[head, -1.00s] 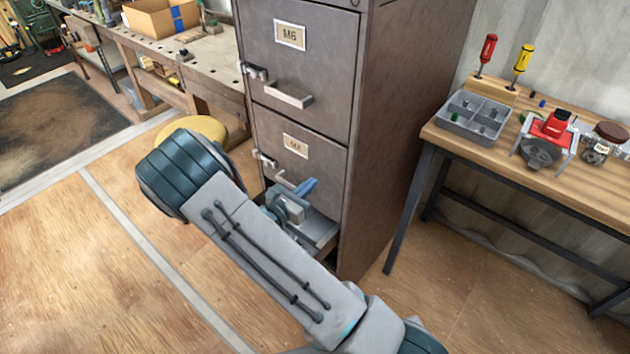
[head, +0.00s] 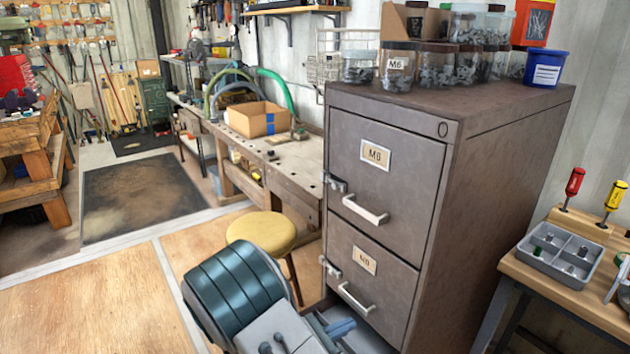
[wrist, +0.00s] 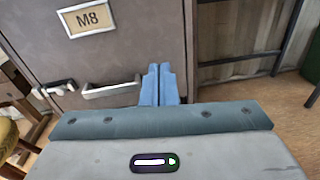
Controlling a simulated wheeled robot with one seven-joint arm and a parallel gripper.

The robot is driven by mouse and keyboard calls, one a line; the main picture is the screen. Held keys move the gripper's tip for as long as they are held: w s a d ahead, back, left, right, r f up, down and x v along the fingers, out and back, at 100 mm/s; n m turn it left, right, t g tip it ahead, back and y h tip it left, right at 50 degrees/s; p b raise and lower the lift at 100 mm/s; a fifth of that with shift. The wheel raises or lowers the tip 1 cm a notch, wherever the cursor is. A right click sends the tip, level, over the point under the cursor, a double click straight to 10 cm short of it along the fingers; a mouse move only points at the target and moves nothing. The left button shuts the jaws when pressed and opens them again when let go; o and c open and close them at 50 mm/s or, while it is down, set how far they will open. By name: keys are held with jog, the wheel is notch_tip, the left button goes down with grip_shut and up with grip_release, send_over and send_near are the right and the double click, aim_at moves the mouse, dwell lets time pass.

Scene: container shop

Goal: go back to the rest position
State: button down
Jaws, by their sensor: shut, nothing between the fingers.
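My gripper (head: 340,328) is low in the head view, in front of the grey metal cabinet (head: 500,190), and partly cut off by the bottom edge. In the wrist view its two blue fingers (wrist: 159,84) are together with nothing between them. They point toward the front of the drawer labelled M8 (wrist: 100,35), just right of its handle (wrist: 112,91). I cannot tell the exact gap to the cabinet. The M8 drawer (head: 390,285) and the M6 drawer (head: 400,175) above it look shut. The area below them is mostly hidden by my arm.
A yellow stool (head: 262,232) stands close behind my arm, beside the workbench (head: 290,165). Jars (head: 400,68) and a blue tub (head: 545,69) stand on the cabinet. A side table with a grey divided tray (head: 558,254) is at right. Open floor (head: 90,300) lies at left.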

jog(key=s+d+r+m+g+y, duration=0.6)
jog(key=s+d+r+m+g, duration=0.3)
jog(key=m, duration=0.4)
jog(key=s+a+r+m+t+y+p, duration=0.1)
jog(key=s+r+m+t+y+p, duration=0.1)
jog(key=s+r+m+y, duration=0.6)
jog(key=s+r+m+t, duration=0.1)
jog(key=m, duration=0.1)
jog(key=shift+a+m+y, duration=0.25)
jog(key=shift+m+y, duration=0.05)
jog(key=shift+y, duration=0.1)
jog(key=shift+s+r, duration=0.1)
